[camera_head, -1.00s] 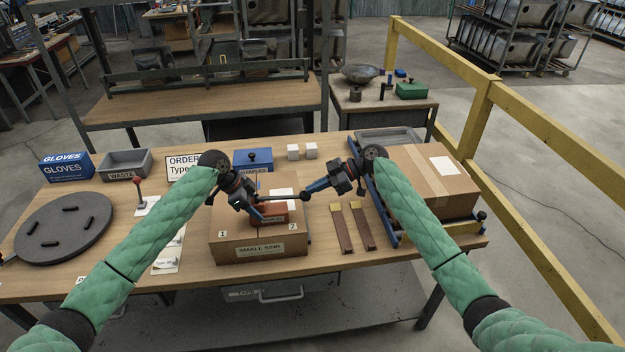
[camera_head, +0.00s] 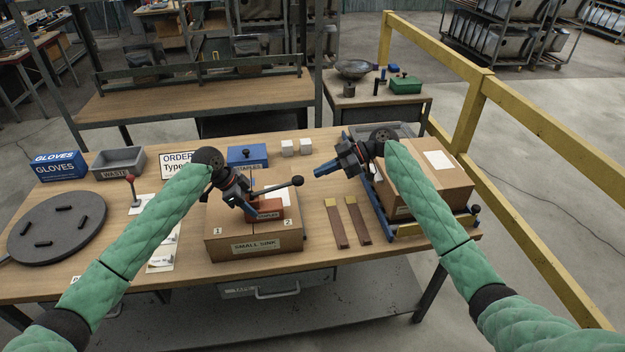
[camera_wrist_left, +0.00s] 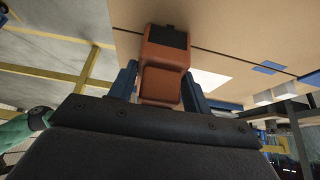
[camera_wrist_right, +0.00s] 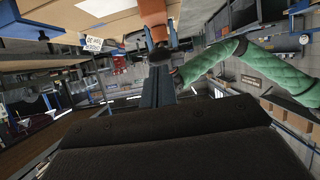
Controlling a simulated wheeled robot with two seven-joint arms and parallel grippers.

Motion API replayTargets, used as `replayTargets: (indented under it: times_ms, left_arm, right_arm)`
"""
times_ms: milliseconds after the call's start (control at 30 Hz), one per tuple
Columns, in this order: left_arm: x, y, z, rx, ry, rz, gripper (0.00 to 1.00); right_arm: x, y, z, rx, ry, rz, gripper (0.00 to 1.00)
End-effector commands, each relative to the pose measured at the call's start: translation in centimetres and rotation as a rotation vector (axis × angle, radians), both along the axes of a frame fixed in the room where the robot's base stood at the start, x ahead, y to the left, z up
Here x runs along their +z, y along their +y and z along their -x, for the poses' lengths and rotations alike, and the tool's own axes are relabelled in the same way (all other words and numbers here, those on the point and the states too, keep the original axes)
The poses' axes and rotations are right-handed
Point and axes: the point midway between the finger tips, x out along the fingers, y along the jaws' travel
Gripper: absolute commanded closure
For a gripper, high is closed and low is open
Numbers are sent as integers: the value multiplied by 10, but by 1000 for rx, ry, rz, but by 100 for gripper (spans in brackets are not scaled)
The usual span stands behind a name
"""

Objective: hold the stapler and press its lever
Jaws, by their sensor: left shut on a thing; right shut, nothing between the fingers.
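The orange-red stapler (camera_head: 266,214) sits on top of the cardboard box marked SMALL SINK (camera_head: 230,240). Its dark lever ends in a black knob (camera_head: 297,181) and slopes up to the right. My left gripper (camera_head: 252,212) is shut on the stapler; the left wrist view shows the stapler's orange body (camera_wrist_left: 163,72) between the blue fingers. My right gripper (camera_head: 318,171) is shut and empty, up and right of the knob and apart from it. The right wrist view shows its closed blue fingers (camera_wrist_right: 158,80), with part of the stapler (camera_wrist_right: 153,14) beyond.
Two brown strips (camera_head: 345,220) lie right of the box. A taped carton (camera_head: 430,185) stands at the right. Two white cubes (camera_head: 296,147) and a blue box (camera_head: 248,157) are behind. A grey turntable (camera_head: 57,227), waste bin (camera_head: 120,162) and red-knobbed lever (camera_head: 131,181) are at the left.

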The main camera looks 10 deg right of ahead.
Motion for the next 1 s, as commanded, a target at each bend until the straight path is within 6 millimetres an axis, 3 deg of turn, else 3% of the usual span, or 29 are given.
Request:
replayTargets:
  times_ms: [200,400,1000]
  left_arm:
    - [-1,0,0,1,0,-1,71]
    - [-1,0,0,1,0,-1,71]
    - [-1,0,0,1,0,-1,71]
  right_arm:
    - [20,-37,-1,-1,-3,0,100]
    - [31,-58,-1,0,-3,-1,100]
    - [35,-64,-1,0,-3,-2,100]
